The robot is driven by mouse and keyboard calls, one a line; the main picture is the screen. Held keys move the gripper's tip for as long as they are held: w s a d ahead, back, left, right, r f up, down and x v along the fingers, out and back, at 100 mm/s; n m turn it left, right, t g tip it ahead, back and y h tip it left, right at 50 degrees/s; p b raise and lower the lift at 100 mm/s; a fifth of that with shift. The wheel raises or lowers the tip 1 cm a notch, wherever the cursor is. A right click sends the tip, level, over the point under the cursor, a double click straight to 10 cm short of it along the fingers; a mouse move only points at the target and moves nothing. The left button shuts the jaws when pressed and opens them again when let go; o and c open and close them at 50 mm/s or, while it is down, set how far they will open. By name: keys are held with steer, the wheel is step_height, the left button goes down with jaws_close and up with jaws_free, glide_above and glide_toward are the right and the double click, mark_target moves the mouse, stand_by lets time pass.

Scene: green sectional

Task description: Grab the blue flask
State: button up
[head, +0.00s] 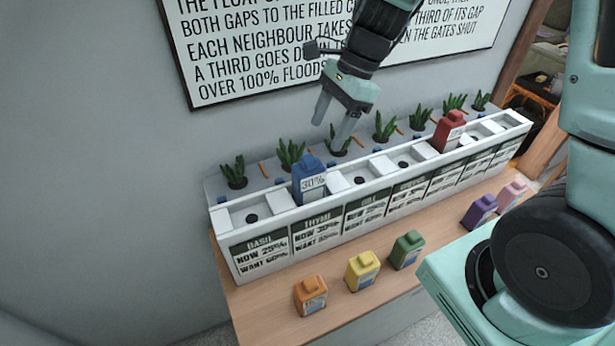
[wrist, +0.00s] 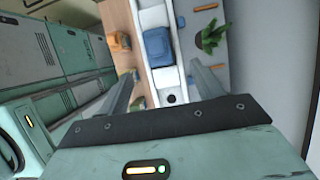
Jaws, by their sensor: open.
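The blue flask (head: 309,180) stands upright in the second compartment from the left of the white planter box (head: 350,216), above the THYME label. It has a white tag reading 30%. In the wrist view the blue flask (wrist: 158,47) lies ahead of the fingers, between their lines. My gripper (head: 334,128) is open and empty, above and to the right of the flask in the head view, over the plant row. Its two fingers also show in the wrist view (wrist: 157,88), apart from the flask.
A red flask (head: 449,131) stands in a compartment farther right. Orange (head: 311,296), yellow (head: 362,271), green (head: 406,250), purple (head: 479,211) and pink (head: 511,195) flasks stand on the wooden table before the box. Potted plants (head: 291,155) line the back. A sign (head: 250,60) hangs behind.

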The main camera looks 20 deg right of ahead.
mark_target(315, 157)
steer(key=x, duration=0.6)
steer(key=shift+a+f+p, duration=0.1)
steer(key=shift+f+p, duration=0.05)
steer(key=shift+p, duration=0.15)
steer(key=shift+p+x, duration=0.45)
steer(key=shift+x, duration=2.65)
steer(key=shift+s, duration=0.15)
steer(key=c, duration=1.1)
steer(key=shift+c, duration=0.4)
